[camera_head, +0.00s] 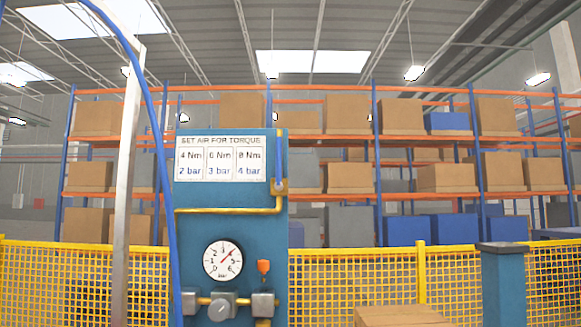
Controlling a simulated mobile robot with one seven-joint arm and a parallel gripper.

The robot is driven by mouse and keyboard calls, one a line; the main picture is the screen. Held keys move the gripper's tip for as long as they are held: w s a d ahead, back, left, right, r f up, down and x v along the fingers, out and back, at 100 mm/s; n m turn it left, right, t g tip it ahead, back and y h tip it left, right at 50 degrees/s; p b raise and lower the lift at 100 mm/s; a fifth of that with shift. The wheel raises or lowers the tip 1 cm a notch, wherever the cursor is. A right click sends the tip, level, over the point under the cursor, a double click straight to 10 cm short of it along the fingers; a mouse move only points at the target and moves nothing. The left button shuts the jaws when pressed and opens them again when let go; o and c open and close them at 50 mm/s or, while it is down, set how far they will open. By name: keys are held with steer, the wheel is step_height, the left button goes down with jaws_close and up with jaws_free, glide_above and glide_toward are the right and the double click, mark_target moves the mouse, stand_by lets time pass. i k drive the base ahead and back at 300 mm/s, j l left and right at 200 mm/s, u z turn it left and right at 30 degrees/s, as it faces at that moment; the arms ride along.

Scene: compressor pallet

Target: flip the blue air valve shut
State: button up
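A blue panel (232,228) stands at the centre left. It carries a round white pressure gauge (223,259), its needle pointing up and right. Below the gauge is a yellow pipe (204,300) with a grey round knob (222,308) and grey blocks on both sides. An orange lever-like part (263,267) stands upright above the right block (263,304). I cannot make out a blue valve handle. My gripper is not in view.
A blue hose (161,150) hangs beside a pale post (126,160) left of the panel. A torque sign (220,159) is on the panel. A blue post (502,285) and a cardboard box (398,316) stand at right. Yellow mesh fencing (345,280) and racks are behind.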

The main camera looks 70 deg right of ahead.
mark_target(278, 185)
steer(key=k+z, duration=0.1)
steer(key=z, duration=1.7)
